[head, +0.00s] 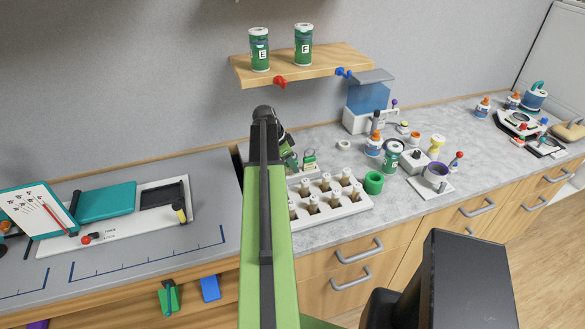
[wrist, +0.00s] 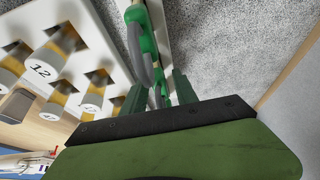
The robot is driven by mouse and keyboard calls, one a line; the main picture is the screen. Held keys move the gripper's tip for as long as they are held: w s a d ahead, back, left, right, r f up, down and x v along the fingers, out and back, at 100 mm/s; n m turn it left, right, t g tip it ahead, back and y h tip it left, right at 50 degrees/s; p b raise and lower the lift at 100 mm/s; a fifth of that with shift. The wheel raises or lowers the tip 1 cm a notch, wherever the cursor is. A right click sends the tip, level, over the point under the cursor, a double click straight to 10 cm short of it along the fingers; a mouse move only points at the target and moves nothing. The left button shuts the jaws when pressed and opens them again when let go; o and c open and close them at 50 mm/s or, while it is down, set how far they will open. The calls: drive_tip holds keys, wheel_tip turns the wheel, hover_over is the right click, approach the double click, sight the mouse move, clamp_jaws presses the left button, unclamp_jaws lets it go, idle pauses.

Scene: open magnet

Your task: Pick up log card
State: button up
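I cannot tell for sure which thing is the log card. A white sheet with dark markings (head: 36,206) lies on a teal board at the far left, with a red pencil across it. A small pale card-like piece with a green part (head: 310,162) stands behind the vial rack. My gripper (head: 289,152) is over the back of the counter, left of that piece and partly hidden by my arm. In the wrist view, its dark green fingers (wrist: 160,92) stand apart. Green and grey parts (wrist: 141,42) show beyond and between them; I cannot tell whether they touch.
A white rack of corked vials (head: 330,213) stands close to my gripper and also fills the left of the wrist view (wrist: 105,40). A wooden shelf (head: 300,64) with two green cans hangs above. A green ring (head: 373,183) and several bottles stand to the right.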

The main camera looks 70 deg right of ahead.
clamp_jaws()
drive_tip(key=shift+r, duration=0.1)
drive_tip(key=shift+r+p, duration=0.3)
drive_tip(key=shift+p, duration=0.1)
wheel_tip(320, 180, up, 4)
drive_tip(key=p, duration=0.4)
drive_tip(key=s+a+r+p, duration=0.4)
drive_tip(key=s+r+p, duration=0.2)
drive_tip(key=s, duration=0.5)
